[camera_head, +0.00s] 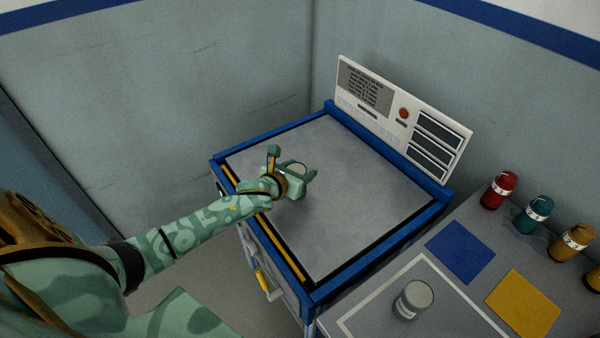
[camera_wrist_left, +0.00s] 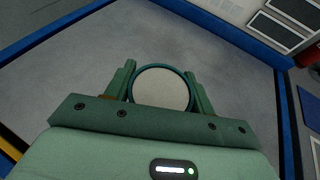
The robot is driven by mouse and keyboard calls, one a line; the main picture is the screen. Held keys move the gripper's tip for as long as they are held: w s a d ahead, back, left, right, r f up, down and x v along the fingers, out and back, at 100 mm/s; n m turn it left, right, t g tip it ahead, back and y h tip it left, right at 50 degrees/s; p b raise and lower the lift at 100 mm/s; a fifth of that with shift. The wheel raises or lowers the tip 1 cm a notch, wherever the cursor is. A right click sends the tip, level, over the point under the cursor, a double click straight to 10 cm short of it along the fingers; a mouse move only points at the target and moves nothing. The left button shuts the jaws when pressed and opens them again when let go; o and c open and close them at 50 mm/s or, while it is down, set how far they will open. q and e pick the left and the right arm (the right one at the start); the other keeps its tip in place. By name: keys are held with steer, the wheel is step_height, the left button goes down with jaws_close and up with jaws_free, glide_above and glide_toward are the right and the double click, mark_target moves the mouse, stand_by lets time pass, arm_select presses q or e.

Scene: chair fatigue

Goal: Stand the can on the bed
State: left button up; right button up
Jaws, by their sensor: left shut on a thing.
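My left gripper (camera_head: 294,168) is over the left part of the grey bed (camera_head: 350,190) of the blue-framed machine. In the left wrist view its two fingers (camera_wrist_left: 160,85) stand on either side of a round can (camera_wrist_left: 160,88) with a pale top and a teal rim, and they are shut on it. The can (camera_head: 293,168) is mostly hidden by the gripper in the head view. It looks upright. I cannot tell whether its base touches the bed. My right gripper is not in view.
A white panel (camera_head: 405,115) with a red button stands at the bed's back. On the bench at right are a grey can (camera_head: 412,300), blue (camera_head: 460,252) and yellow (camera_head: 523,303) squares, and red (camera_head: 499,190), teal (camera_head: 533,214) and ochre (camera_head: 572,243) cans. The rest of the bed is clear.

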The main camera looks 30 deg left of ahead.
arm_select(q)
steer(key=shift+r, duration=0.15)
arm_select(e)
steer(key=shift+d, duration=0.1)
arm_select(q)
steer(key=o, duration=1)
steer(key=shift+f, duration=0.2)
steer(key=shift+c, duration=0.2)
steer(key=shift+o, duration=1.2)
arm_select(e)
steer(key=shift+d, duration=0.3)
arm_select(q)
steer(key=shift+r, duration=0.1)
steer(key=shift+s+r, duration=0.15)
steer(key=shift+s, duration=0.1)
steer(key=p+v, duration=0.3)
steer(key=v, duration=0.8)
steer(key=shift+s+p, duration=0.3)
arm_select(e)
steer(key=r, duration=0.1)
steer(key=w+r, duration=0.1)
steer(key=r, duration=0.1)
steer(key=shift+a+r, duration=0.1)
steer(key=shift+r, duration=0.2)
